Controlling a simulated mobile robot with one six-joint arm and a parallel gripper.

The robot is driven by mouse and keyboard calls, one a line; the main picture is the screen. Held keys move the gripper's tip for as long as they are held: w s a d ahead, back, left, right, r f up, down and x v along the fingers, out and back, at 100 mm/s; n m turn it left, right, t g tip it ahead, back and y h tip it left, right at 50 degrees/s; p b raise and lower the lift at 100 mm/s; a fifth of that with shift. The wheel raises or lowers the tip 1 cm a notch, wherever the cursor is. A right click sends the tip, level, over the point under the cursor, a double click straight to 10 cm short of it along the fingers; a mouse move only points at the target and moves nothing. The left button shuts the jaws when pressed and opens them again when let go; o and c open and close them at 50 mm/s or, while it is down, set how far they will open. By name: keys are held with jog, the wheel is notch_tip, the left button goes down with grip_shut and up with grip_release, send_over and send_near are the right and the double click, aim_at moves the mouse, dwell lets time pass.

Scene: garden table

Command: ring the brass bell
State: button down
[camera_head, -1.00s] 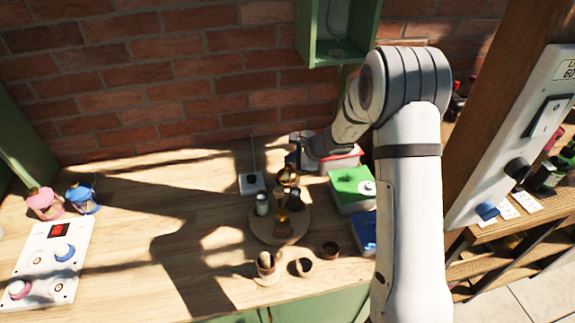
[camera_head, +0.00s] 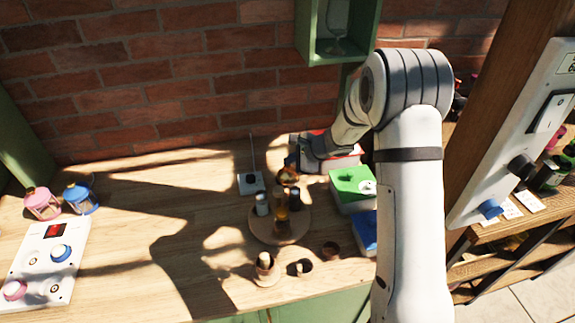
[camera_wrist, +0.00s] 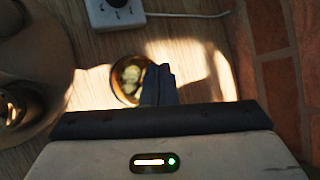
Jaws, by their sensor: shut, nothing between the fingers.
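The brass bell (camera_head: 288,176) stands on the wooden table behind the round board. It is small, golden and rounded. In the wrist view the bell (camera_wrist: 126,72) shows from above, lit by sun, just left of my fingertips. My gripper (camera_head: 289,162) is shut and empty, close beside the bell on its far side in the head view. In the wrist view the closed fingers of my gripper (camera_wrist: 158,84) overlap the bell's right edge. I cannot tell whether they touch it.
A round wooden board (camera_head: 262,232) with bottles stands in front of the bell. A white power socket (camera_head: 249,185) with a cable is to its left. A green box (camera_head: 346,180) is to the right, and the brick wall (camera_head: 180,90) is behind. The table's middle left is clear.

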dwell(0.4)
jog(key=shift+r, duration=0.45)
notch_tip(320, 180, up, 6)
jog(key=p, duration=0.4)
dwell(0.9)
